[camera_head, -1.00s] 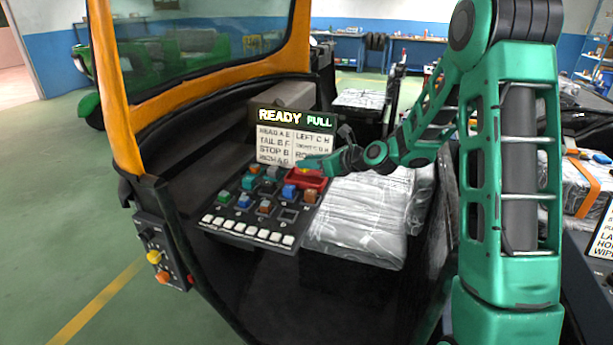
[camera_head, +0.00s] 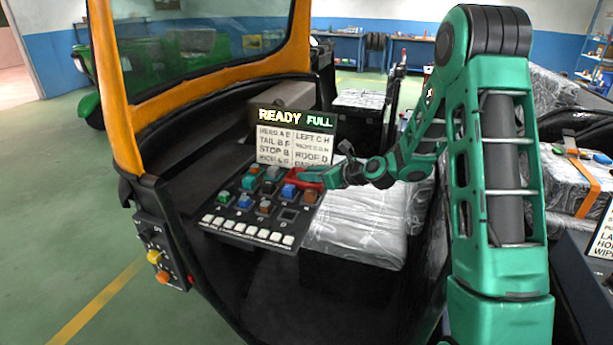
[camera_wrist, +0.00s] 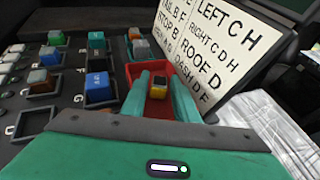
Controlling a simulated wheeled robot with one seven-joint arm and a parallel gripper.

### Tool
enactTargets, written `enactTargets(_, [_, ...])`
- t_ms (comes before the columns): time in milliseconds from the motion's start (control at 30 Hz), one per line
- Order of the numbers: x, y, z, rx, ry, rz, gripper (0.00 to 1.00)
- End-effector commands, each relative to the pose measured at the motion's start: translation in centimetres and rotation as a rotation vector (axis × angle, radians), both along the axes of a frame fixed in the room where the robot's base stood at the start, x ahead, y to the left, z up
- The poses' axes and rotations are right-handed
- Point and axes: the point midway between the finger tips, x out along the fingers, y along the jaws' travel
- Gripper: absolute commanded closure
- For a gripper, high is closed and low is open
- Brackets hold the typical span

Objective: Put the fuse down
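A yellow fuse (camera_wrist: 159,86) with a dark top sits between the two teal fingers of my gripper (camera_wrist: 160,82) in the wrist view. The fingertips lie along its two sides, and my gripper looks shut on it. The fuse is inside the outline of a red tray (camera_wrist: 134,72); whether it touches the tray floor is not clear. In the head view my gripper (camera_head: 328,178) is low over the red tray (camera_head: 305,178), at the right of the fuse panel, and the fuse is hidden there.
The panel holds several coloured fuses, including a blue one (camera_wrist: 99,87), and empty sockets. A sign (camera_head: 296,145) with a READY display stands behind the tray. A plastic-wrapped seat (camera_head: 355,225) lies right of the panel. An orange windshield frame (camera_head: 115,100) rises at left.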

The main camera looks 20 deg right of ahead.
Motion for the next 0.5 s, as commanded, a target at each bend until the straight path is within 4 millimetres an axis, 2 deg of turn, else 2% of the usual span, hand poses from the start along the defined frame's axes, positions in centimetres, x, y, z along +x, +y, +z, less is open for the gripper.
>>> enactTargets(267, [-0.3, -0.2, 0.3, 0.000, 0.000, -0.001, 0.73])
enactTargets(500, [-3.1, -2.0, 1.7, -0.001, 0.000, -0.004, 0.73])
